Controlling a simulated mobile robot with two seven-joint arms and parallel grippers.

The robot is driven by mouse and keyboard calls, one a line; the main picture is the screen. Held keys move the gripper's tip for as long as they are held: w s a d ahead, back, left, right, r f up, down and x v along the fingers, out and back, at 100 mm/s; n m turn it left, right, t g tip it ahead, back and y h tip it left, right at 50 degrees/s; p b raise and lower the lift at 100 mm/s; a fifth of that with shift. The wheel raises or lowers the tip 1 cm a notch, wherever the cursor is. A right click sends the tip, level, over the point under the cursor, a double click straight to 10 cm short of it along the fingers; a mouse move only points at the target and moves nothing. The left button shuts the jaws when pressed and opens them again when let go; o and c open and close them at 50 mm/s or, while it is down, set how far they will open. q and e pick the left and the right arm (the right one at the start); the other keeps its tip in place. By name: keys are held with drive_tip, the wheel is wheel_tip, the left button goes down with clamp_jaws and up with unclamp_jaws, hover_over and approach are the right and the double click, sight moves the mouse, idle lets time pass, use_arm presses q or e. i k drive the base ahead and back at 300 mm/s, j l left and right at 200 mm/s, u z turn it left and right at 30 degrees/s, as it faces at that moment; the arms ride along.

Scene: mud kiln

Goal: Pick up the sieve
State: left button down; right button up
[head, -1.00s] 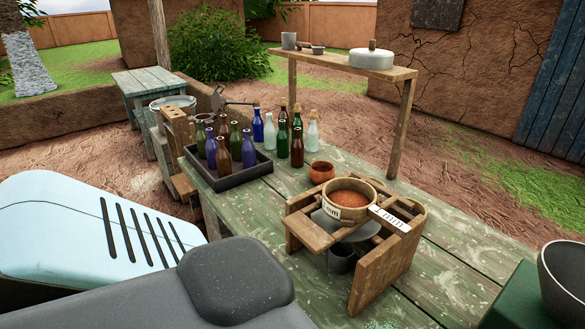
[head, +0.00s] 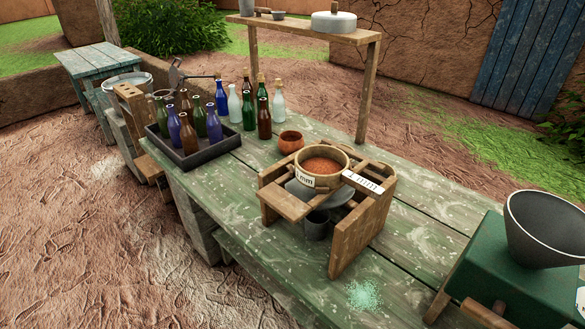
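The sieve (head: 303,181) is a round, light wooden ring with a "1 mm" label on its side. It holds reddish-brown powder (head: 322,164). It sits on a wooden stand (head: 357,237) on the green worktable. A second "1 mm" label (head: 362,182) is on the stand to the right of the sieve. A grey disc and a small dark cup (head: 317,225) show inside the stand below the sieve. Neither of my grippers is in view.
A dark tray of bottles (head: 222,146) stands at the left, with several loose bottles behind it. A small clay bowl (head: 291,141) is close behind the sieve. A green machine with a dark funnel (head: 545,230) stands at the right. Pale green powder (head: 364,295) lies on the table front.

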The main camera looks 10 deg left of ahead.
sight(317, 166)
drive_tip(key=j+z, duration=0.2)
drive_tip(key=j, duration=0.35)
drive_tip(key=j+z, duration=0.2)
drive_tip(key=j, duration=0.4)
drive_tip(key=k+j+z, duration=0.15)
drive_tip(key=j, duration=0.4)
drive_tip(key=j+z, duration=0.2)
drive_tip(key=j, duration=0.35)
drive_tip(key=k, duration=0.05)
